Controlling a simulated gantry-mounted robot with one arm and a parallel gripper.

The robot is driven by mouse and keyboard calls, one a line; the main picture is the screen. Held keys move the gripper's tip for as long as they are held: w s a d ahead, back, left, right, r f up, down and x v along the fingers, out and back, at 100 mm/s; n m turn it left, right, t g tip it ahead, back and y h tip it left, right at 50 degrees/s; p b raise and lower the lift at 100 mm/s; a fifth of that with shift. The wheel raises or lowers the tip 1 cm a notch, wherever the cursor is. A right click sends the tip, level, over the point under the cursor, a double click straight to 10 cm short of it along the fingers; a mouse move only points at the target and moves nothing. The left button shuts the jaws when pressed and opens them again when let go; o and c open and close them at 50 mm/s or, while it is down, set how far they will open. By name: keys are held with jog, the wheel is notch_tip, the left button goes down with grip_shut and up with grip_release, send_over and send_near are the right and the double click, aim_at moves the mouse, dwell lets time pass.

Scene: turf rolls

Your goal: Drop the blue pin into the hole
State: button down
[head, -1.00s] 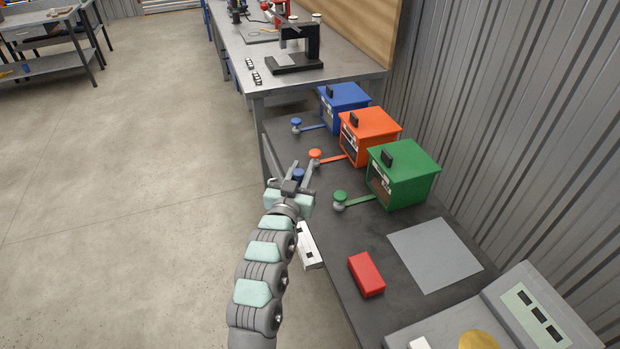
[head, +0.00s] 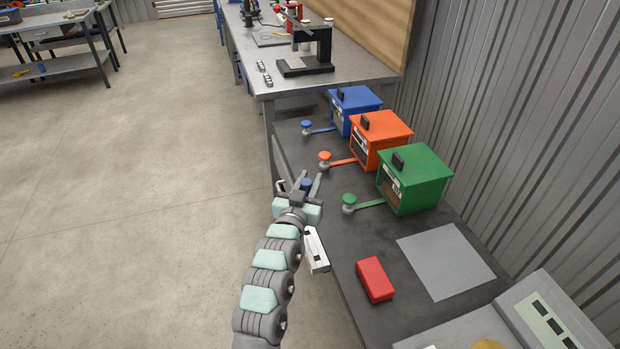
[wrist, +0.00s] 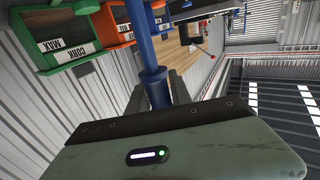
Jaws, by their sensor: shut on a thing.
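My gripper (head: 300,183) is above the near-left edge of the dark bench, left of the orange and green boxes. In the wrist view the blue pin (wrist: 150,62) runs up away from my gripper (wrist: 158,90), as a long blue shaft with a wider collar near the fingers. The hole cannot be made out in either view.
Blue (head: 356,110), orange (head: 381,139) and green (head: 415,179) boxes stand along the bench, each with a knobbed arm toward my gripper. A red block (head: 375,279), grey sheet (head: 446,261) and white slotted piece (head: 316,250) are nearer. Open floor lies left.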

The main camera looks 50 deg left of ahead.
jog(key=shift+f+b, duration=0.6)
jog(key=shift+f, duration=0.55)
jog(key=shift+f+b, duration=4.6)
jog(key=shift+f, duration=1.45)
jog(key=c, duration=1.1)
grip_release()
